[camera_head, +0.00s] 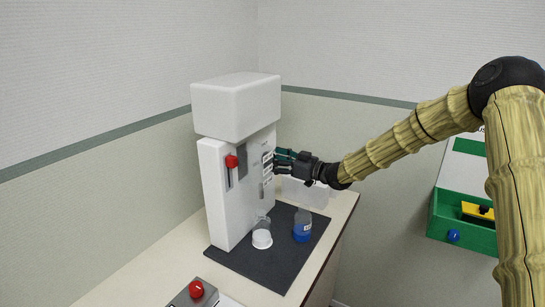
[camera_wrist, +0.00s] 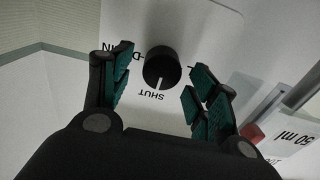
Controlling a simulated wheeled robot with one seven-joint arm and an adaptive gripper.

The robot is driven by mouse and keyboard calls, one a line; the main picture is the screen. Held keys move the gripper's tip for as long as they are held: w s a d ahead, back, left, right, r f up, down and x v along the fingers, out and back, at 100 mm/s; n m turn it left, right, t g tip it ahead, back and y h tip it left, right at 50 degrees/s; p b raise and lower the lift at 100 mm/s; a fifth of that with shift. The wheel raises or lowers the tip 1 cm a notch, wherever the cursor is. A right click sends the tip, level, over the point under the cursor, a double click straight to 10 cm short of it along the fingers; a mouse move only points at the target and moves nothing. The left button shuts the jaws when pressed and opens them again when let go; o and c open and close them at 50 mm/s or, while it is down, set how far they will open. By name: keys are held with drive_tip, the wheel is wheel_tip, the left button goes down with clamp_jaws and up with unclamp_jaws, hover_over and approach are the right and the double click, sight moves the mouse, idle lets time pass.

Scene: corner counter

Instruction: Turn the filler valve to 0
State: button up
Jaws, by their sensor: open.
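The filler is a tall white machine (camera_head: 222,190) on the counter. Its valve is a round black knob (camera_wrist: 161,66) in the wrist view, on a white panel with the word SHUT printed beside it and more lettering at left and right. A light pointer mark seems to show at the knob's edge on the SHUT side. I cannot make out a 0. My gripper (camera_wrist: 157,88) is open, with its teal-padded fingers on either side of the knob and apart from it. In the head view my gripper (camera_head: 276,161) is at the machine's front and hides the knob.
A dark mat (camera_head: 255,268) before the machine holds a clear vessel with white contents (camera_head: 262,238) and a blue-filled bottle (camera_head: 302,230). A red lever (camera_head: 231,161) is on the machine. A red button (camera_head: 196,289) is at the counter front. A green unit (camera_head: 470,232) stands right.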

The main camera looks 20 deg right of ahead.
drive_tip(key=shift+w+a, duration=0.5)
drive_tip(key=shift+w, duration=0.05)
drive_tip(key=c, duration=1)
